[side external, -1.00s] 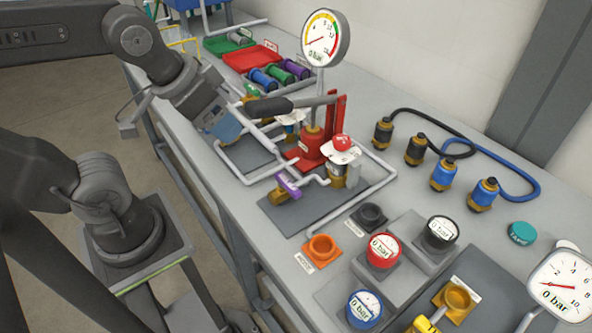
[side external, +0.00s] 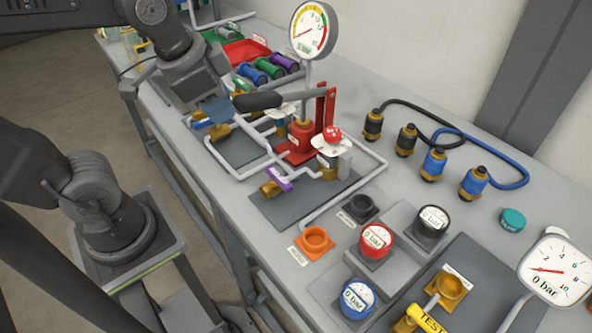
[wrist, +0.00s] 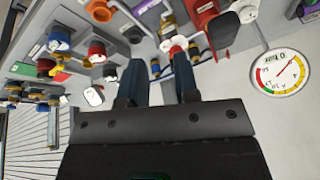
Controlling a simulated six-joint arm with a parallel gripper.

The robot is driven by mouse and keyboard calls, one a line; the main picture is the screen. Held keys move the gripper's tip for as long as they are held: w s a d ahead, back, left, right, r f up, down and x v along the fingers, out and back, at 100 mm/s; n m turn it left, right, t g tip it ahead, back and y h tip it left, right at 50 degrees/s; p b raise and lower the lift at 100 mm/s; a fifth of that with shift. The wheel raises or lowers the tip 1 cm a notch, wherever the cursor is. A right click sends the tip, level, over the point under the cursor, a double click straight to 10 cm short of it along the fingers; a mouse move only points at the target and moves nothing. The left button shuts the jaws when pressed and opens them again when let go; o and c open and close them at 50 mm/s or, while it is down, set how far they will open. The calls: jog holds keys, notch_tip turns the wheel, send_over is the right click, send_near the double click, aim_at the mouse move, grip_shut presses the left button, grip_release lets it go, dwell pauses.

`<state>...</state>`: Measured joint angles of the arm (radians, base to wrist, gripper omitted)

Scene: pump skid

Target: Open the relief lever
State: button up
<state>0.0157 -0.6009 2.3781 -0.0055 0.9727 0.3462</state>
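A short purple lever (side external: 278,180) sits on a brass valve at the front edge of the pump skid's grey plate. No label that I can read names it as the relief lever. The red hand pump (side external: 299,140) stands behind it, with a long black-gripped handle (side external: 258,100) reaching left. My gripper (side external: 214,120) is over the left part of the bench, left of the black handle and behind the purple lever. In the wrist view my gripper (wrist: 158,88) has its two dark blue fingers apart, with nothing visible held between them.
A round gauge (side external: 312,30) stands on a post above the pump. A red-and-white cap (side external: 332,134) and grey pipes crowd the skid. An orange ring socket (side external: 315,240) and several small gauges stand at the front. A red tray (side external: 246,52) lies at the back.

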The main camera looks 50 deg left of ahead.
jog(key=w+m, duration=0.1)
jog(key=m, duration=0.1)
jog(key=w+m+g, duration=0.1)
jog(key=m, duration=0.1)
jog(key=w+d+m, duration=0.1)
jog(key=w+m, duration=0.1)
jog(key=shift+w+r+g, duration=0.1)
jog(key=shift+r+g, duration=0.25)
jog(key=shift+g, duration=0.05)
jog(key=c, duration=0.4)
jog(key=w+m, duration=0.1)
jog(key=m, duration=0.1)
jog(key=w+d+m+g, duration=0.1)
jog(key=w+m, duration=0.1)
jog(key=m, duration=0.1)
jog(key=w+f+m+g, duration=0.1)
jog(key=w+m, duration=0.1)
jog(key=m, duration=0.1)
jog(key=shift+w+d, duration=0.15)
jog(key=shift+d, duration=0.05)
grip_shut()
jog(key=w+d+f+m+g, duration=0.4)
jog(key=w+f+m, duration=0.4)
jog(key=m, duration=0.9)
jog(key=shift+w+m+g, duration=0.4)
jog(key=shift+w+g, duration=0.1)
jog(key=shift+w, duration=0.35)
